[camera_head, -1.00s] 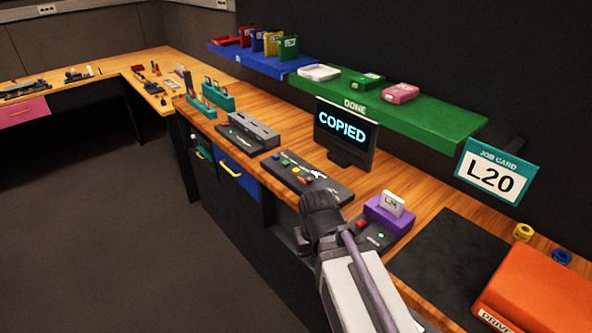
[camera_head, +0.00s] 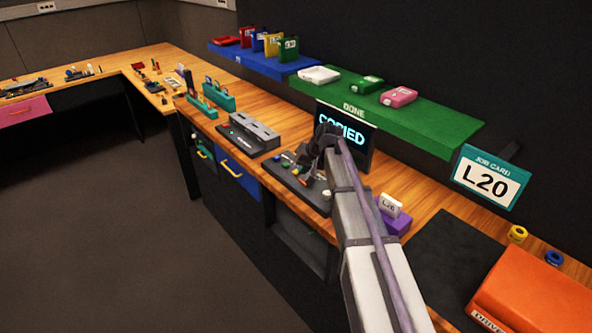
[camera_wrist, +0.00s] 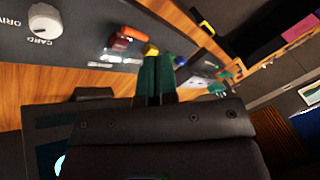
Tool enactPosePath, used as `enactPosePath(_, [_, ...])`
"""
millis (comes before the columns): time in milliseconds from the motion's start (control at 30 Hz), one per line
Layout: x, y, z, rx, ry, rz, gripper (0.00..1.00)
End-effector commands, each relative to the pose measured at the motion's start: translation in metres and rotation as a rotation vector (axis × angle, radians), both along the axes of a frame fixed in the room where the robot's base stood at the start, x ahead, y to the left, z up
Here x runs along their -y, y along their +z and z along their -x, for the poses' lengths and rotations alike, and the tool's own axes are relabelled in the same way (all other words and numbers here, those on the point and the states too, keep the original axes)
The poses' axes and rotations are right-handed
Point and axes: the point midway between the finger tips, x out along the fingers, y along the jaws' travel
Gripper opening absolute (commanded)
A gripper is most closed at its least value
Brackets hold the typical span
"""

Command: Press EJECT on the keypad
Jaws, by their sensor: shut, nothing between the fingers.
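The keypad (camera_head: 277,170) is a dark panel with small coloured buttons on the wooden bench, partly hidden behind my arm in the head view. In the wrist view the panel (camera_wrist: 87,35) shows a red-orange button (camera_wrist: 127,36), a yellow button (camera_wrist: 150,50), a blue button and a white knob (camera_wrist: 45,20) marked CARD and DRIVE. I cannot read which button is EJECT. My gripper (camera_wrist: 157,62) is shut and empty, its teal fingers by the button row. Contact with any button cannot be told. In the head view my gripper (camera_head: 308,168) is over the keypad.
A screen (camera_head: 350,138) reading COPIED stands behind the keypad, partly hidden by my arm. A purple holder (camera_head: 395,222) with a white card is to the right. A grey device (camera_head: 250,136) is to the left. The green DONE shelf (camera_head: 425,122) hangs behind.

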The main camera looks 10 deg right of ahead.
Motion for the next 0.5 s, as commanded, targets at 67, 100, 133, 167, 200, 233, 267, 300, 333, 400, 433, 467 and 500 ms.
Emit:
enactPosePath(67, [0.006,0.009,-0.042,0.062,-0.018,-0.041,0.00])
enactPosePath(100, [0.007,0.013,-0.057,0.093,-0.028,-0.060,0.00])
enactPosePath(133, [0.007,0.016,-0.067,0.116,-0.035,-0.075,0.00])
enactPosePath(167, [0.007,0.018,-0.076,0.136,-0.040,-0.087,0.00])
enactPosePath(200, [0.007,0.021,-0.086,0.162,-0.047,-0.101,0.00])
enactPosePath(233, [0.007,0.023,-0.093,0.181,-0.052,-0.110,0.00])
enactPosePath(267, [0.007,0.025,-0.098,0.196,-0.056,-0.118,0.00])
enactPosePath(300, [0.007,0.028,-0.102,0.219,-0.064,-0.128,0.00])
enactPosePath(333, [0.006,0.029,-0.105,0.229,-0.068,-0.133,0.00])
enactPosePath(400, [0.007,0.032,-0.107,0.255,-0.075,-0.136,0.00])
enactPosePath(433, [0.007,0.033,-0.107,0.260,-0.074,-0.134,0.00])
enactPosePath(467, [0.007,0.033,-0.107,0.262,-0.073,-0.132,0.00])
enactPosePath(500, [0.007,0.032,-0.107,0.262,-0.073,-0.131,0.00])
